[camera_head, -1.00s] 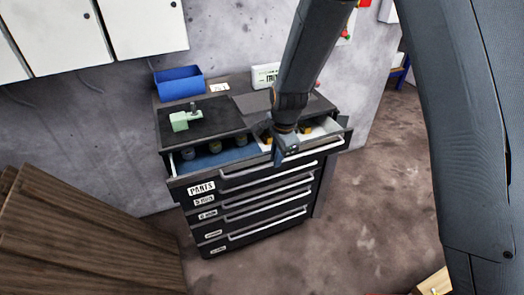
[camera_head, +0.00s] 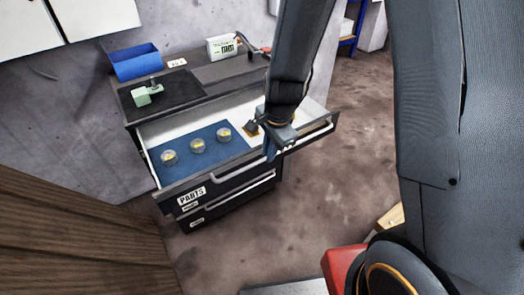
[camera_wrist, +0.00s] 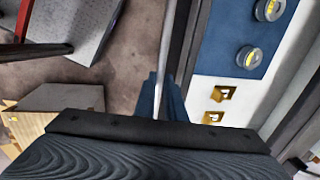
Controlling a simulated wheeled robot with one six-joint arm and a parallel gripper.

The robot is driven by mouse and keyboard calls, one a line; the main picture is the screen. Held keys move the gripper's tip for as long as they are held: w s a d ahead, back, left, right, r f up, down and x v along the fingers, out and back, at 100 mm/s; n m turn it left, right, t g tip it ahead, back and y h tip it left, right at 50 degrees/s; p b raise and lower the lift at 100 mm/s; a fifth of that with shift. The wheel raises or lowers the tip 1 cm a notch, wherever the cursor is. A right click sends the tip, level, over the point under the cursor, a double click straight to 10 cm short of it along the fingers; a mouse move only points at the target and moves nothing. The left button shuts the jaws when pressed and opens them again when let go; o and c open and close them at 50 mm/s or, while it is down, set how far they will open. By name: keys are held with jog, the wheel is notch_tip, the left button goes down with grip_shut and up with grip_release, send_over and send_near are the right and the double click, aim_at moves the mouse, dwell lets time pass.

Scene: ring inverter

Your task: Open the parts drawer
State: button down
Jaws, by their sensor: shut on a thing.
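The parts drawer (camera_head: 176,191) is the top drawer of the dark cabinet and stands well out from it, with its inside exposed. Its long metal handle (camera_head: 225,175) runs along the front and also crosses the wrist view (camera_wrist: 166,45). My gripper (camera_head: 271,148) is shut on the handle, right of the drawer's middle; its blue fingers (camera_wrist: 160,96) show in the wrist view. The arm hides part of the drawer's right side.
On the cabinet top are a blue bin (camera_head: 135,62), a pale green block-like fixture (camera_head: 147,93) and a white box (camera_head: 221,47). A wooden panel (camera_head: 70,245) stands at the lower left. Floor (camera_head: 300,200) is clear right of the cabinet.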

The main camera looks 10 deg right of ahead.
jog(key=shift+w, duration=0.1)
jog(key=c, duration=1.8)
grip_release()
jog(key=shift+r, duration=0.1)
jog(key=shift+s+d+r, duration=0.1)
jog(key=shift+s+r, duration=0.15)
jog(key=shift+r, duration=1)
jog(key=shift+s+d+r, duration=0.15)
jog(key=shift+s+r, duration=0.1)
jog(key=shift+r, duration=1.05)
jog(key=shift+s+d+r, duration=0.1)
jog(key=shift+s+r, duration=0.15)
jog(key=shift+r, duration=1)
jog(key=shift+s+d+r+n+g+h+b, duration=0.15)
jog(key=shift+s+d+n+b, duration=0.45)
jog(key=shift+s+d+n, duration=1.25)
jog(key=shift+s+d+n+g+h+b, duration=0.15)
jog(key=shift+s+d+n+b, duration=0.75)
jog(key=shift+n, duration=1.6)
jog(key=shift+s+d+r+n+h+b, duration=0.1)
jog(key=shift+s+d+n+h+b, duration=0.15)
jog(key=shift+s+d+n, duration=1.75)
